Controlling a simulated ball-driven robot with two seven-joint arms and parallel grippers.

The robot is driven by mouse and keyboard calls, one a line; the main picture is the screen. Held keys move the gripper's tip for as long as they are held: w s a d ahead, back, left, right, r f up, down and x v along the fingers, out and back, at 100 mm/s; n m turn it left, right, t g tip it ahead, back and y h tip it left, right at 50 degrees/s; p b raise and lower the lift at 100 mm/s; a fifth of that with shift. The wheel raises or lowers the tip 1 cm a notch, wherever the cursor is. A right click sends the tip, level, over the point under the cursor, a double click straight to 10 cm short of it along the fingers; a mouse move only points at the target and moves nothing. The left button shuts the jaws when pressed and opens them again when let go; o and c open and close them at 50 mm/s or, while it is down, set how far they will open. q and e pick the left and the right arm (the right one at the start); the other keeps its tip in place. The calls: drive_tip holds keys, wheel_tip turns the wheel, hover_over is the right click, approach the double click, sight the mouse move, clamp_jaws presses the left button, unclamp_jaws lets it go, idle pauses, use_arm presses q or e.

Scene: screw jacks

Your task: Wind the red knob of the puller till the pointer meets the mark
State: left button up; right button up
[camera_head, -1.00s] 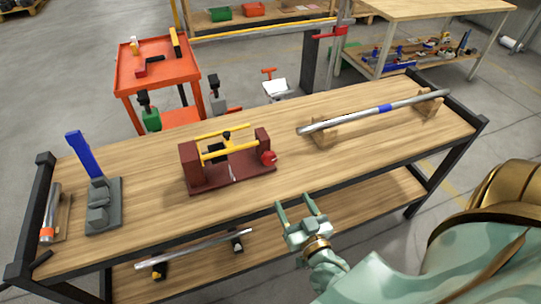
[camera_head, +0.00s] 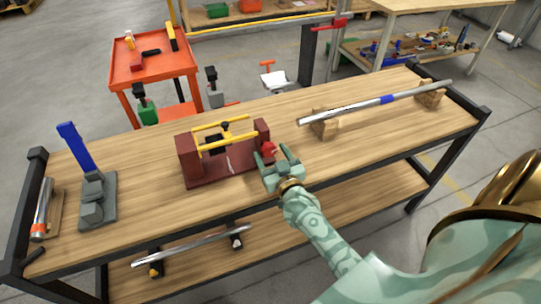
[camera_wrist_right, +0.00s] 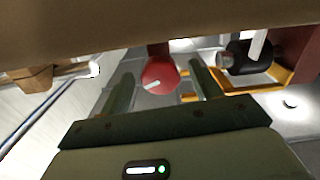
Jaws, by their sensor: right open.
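The puller is a dark red frame (camera_head: 188,165) with two end blocks, yellow rods (camera_head: 228,137) and a black block (camera_head: 213,145) between them. Its red knob (camera_head: 269,149) is at the right end. My right gripper (camera_head: 273,154) is open at the knob. In the right wrist view, the knob (camera_wrist_right: 159,74), with a pale line on it, shows between the two spread fingers (camera_wrist_right: 162,88); I cannot tell whether they touch it. A pale streak (camera_head: 230,165) shows on the puller's base. Pointer and mark are too small to tell apart. My left gripper is not in view.
A grey stand with a blue lever (camera_head: 76,146) and a silver cylinder (camera_head: 42,208) are at the bench's left. A long silver bar (camera_head: 350,108) rests on wooden blocks at right. Another bar (camera_head: 190,246) lies on the lower shelf.

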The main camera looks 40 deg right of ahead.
drive_tip(key=shift+w, duration=0.2)
drive_tip(key=shift+c, duration=0.3)
drive_tip(key=c, duration=0.9)
drive_tip(key=shift+r+m+p, duration=0.3)
drive_tip(key=shift+m+p, duration=0.3)
drive_tip(key=shift+p, duration=0.2)
drive_tip(key=shift+f+m, duration=0.2)
drive_tip(key=shift+m, duration=0.2)
drive_tip(key=o, duration=1)
drive_tip(key=shift+c, duration=0.2)
drive_tip(key=shift+s, duration=0.1)
drive_tip(key=p+v, duration=0.3)
drive_tip(key=v, duration=1.3)
